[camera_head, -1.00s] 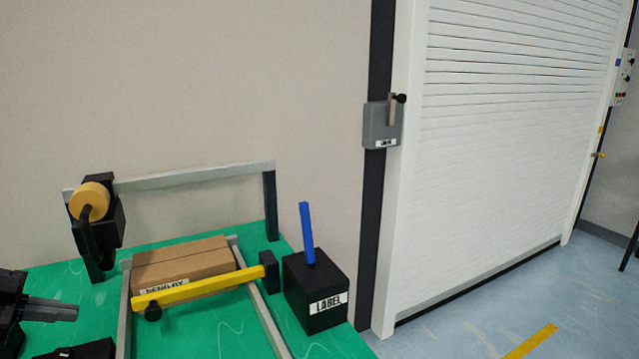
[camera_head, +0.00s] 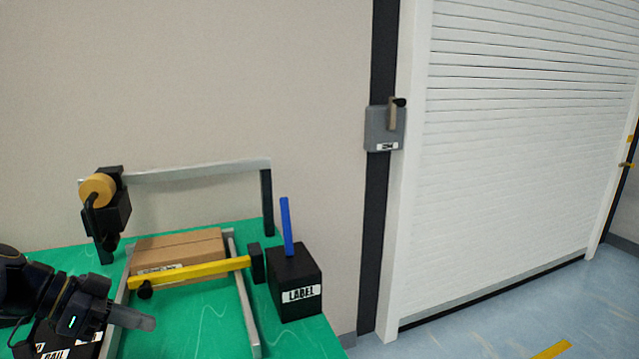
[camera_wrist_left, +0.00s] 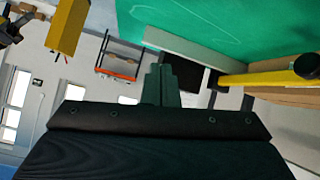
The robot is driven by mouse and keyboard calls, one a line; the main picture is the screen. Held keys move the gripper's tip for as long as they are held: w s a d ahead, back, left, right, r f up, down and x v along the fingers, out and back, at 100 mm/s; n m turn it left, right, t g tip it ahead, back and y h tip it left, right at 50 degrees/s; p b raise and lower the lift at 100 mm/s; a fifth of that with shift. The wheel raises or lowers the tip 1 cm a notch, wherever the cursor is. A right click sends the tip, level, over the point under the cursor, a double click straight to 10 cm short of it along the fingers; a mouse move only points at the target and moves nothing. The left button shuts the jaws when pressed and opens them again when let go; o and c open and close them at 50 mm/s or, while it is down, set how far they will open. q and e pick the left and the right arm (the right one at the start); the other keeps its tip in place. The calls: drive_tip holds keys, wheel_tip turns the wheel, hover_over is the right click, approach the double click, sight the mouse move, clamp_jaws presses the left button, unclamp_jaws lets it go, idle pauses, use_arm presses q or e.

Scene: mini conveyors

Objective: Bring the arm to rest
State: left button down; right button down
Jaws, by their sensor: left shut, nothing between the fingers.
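My left gripper (camera_head: 133,319) comes in from the lower left of the head view. Its fingers are shut and empty, beside the left rail of the small conveyor. In the left wrist view the closed fingers (camera_wrist_left: 161,84) show at the middle, with the green table top (camera_wrist_left: 240,25) above them. My right gripper is not in these views.
A cardboard box (camera_head: 180,250) lies between the conveyor rails behind a yellow bar (camera_head: 190,271). A black LABEL box (camera_head: 296,280) with a blue lever (camera_head: 286,226) stands at right. A tape roll unit (camera_head: 99,190) hangs on a grey frame. A black box (camera_head: 70,345) is by my left arm.

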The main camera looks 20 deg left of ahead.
use_arm(q)
drive_tip(key=s+d+f+n+y, duration=0.1)
drive_tip(key=s+d+f+n, duration=0.25)
drive_tip(key=d, duration=0.25)
drive_tip(key=s+d+f+n+g+y, duration=0.1)
drive_tip(key=s+d+f+n+y, duration=0.15)
drive_tip(key=d+f, duration=0.35)
drive_tip(key=s+d+f+n+y, duration=0.1)
drive_tip(key=s+d+f+n, duration=0.2)
drive_tip(key=d, duration=0.4)
wheel_tip(320, 180, up, 19)
drive_tip(key=p, duration=1.8)
drive_tip(key=shift+s+d+f+p, duration=0.2)
drive_tip(key=shift+s+p, duration=0.1)
drive_tip(key=shift+p, duration=0.05)
